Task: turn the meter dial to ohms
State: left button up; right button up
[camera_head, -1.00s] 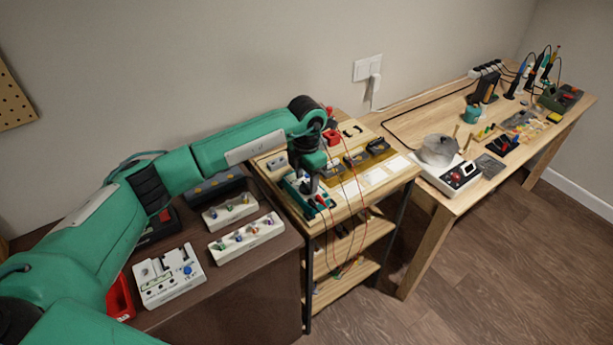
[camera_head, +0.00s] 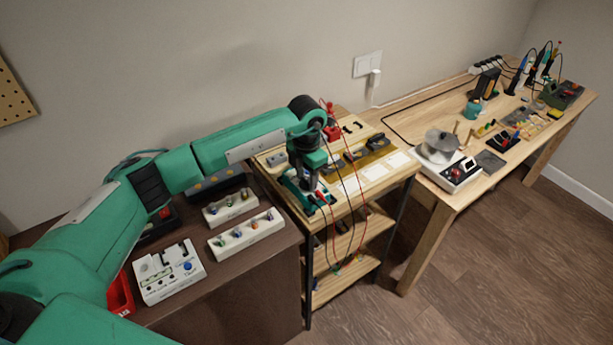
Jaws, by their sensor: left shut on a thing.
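My left gripper (camera_head: 310,186) points down over the left part of the wooden shelf cart. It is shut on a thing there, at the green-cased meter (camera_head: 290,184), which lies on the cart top. The meter's dial is hidden behind the gripper, so its setting cannot be read. Red and black leads (camera_head: 354,180) run from the meter area over the cart's front edge and hang down. My right gripper is not in view.
A brown cabinet (camera_head: 262,262) at left holds a white tester box (camera_head: 168,272) and two white racks (camera_head: 246,234) with small knobs. Dark pedals (camera_head: 376,143) sit on the cart. A long wooden bench (camera_head: 410,118) stands at right with tools.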

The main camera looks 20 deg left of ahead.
pick_arm(q)
jog(key=shift+f+n+b, duration=0.1)
jog(key=shift+n+b, duration=0.45)
jog(key=shift+n, duration=0.55)
jog(key=n+b, duration=0.1)
jog(key=n, duration=0.1)
jog(key=shift+n, duration=0.9)
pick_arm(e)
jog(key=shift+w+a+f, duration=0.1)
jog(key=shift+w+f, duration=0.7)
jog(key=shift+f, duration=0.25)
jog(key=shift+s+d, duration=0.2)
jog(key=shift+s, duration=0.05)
pick_arm(q)
jog(key=o, duration=0.7)
